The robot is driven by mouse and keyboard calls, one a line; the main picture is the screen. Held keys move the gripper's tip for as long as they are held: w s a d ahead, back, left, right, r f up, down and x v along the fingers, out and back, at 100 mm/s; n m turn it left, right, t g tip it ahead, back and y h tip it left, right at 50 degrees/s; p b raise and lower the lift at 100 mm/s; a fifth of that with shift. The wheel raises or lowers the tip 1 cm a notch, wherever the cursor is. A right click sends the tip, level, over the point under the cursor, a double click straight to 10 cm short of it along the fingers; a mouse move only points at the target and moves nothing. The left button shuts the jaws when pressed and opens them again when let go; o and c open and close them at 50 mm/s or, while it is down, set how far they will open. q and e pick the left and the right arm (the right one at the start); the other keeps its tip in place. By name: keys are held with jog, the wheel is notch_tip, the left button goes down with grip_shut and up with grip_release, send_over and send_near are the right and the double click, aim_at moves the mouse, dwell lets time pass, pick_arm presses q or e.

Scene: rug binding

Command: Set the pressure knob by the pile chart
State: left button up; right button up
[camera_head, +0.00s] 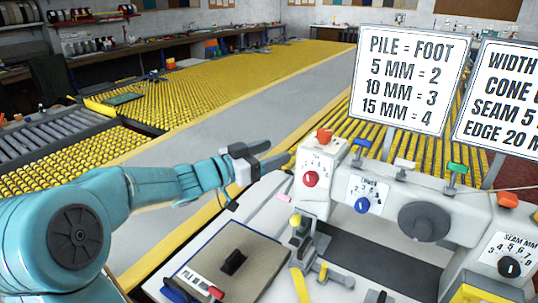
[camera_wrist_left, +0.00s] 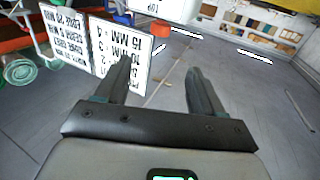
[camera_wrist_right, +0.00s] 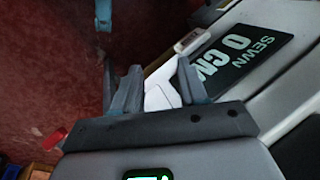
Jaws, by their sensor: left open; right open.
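The pile chart (camera_head: 410,78) stands behind the machine and reads PILE = FOOT, 5 MM = 2, 10 MM = 3, 15 MM = 4. A red knob (camera_head: 311,179) with a small numbered dial is on the front of the white machine head (camera_head: 322,165); its pointer setting is too small to read. My left gripper (camera_head: 270,158) is open and empty, left of the head and apart from the red knob. In the left wrist view its fingers (camera_wrist_left: 160,85) are spread, with the pile chart (camera_wrist_left: 120,50) upside down behind. My right gripper (camera_wrist_right: 155,85) is open, seen only in its wrist view.
A grey pad (camera_head: 225,258) carries a small label starting PILE, its number unclear. A blue knob (camera_head: 361,206), a large grey handwheel (camera_head: 424,222) and a black seam knob (camera_head: 509,267) are on the machine. A SEWN 0 CM display (camera_wrist_right: 240,55) is near my right gripper.

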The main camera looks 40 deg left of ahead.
aim_at(319, 134)
pick_arm(q)
jog(key=w+d+p, duration=0.1)
jog(key=w+p, duration=0.3)
jog(key=w, duration=0.1)
jog(key=w+d+p, duration=0.1)
jog(key=w+p, duration=0.2)
jog(key=w, duration=0.3)
jog(key=w+p, duration=0.4)
jog(key=w, duration=0.2)
jog(key=shift+w+d+r+p, duration=0.1)
jog(key=shift+d+r+p, duration=0.1)
jog(key=shift+d+p, duration=0.15)
jog(key=shift+w+f, duration=0.1)
jog(key=shift+w, duration=0.25)
